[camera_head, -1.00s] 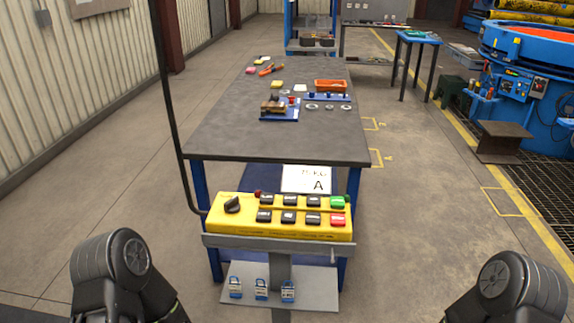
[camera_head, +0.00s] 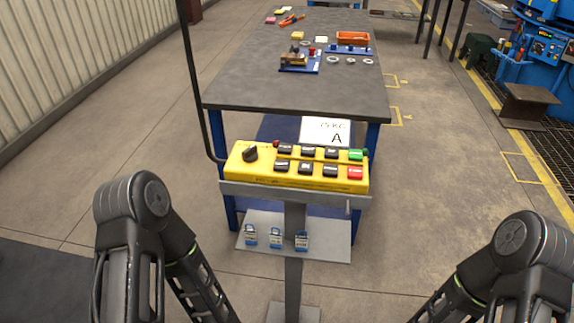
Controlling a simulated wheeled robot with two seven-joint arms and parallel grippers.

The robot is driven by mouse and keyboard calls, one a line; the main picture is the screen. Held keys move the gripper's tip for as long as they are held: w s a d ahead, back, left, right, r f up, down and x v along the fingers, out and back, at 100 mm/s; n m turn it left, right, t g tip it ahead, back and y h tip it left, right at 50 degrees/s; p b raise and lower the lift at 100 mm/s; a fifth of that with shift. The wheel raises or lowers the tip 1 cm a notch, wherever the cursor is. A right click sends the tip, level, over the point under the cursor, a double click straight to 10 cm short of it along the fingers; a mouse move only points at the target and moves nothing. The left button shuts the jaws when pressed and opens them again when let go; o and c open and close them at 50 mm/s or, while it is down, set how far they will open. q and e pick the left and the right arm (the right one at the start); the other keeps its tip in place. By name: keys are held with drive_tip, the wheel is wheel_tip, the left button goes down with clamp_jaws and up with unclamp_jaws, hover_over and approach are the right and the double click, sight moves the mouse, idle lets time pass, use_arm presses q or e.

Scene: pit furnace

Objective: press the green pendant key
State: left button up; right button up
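The yellow pendant (camera_head: 240,172) rests on a grey stand in front of the workbench, a little right of the middle of the view. Its green key (camera_head: 356,155) is at the right end of the upper row, just above a red key (camera_head: 355,173). Several black keys and a black rotary knob (camera_head: 250,154) are to the left. My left arm shows at the lower left and my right arm at the lower right, both apart from the pendant. Neither gripper is in the picture.
A dark-topped workbench (camera_head: 270,88) stands behind the pendant, with an orange tray (camera_head: 352,38) and small parts on it. A white card marked A (camera_head: 325,131) stands behind the keys. Small blue padlocks (camera_head: 276,239) sit on a lower shelf (camera_head: 328,245).

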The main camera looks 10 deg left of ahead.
clamp_jaws()
idle(1.4)
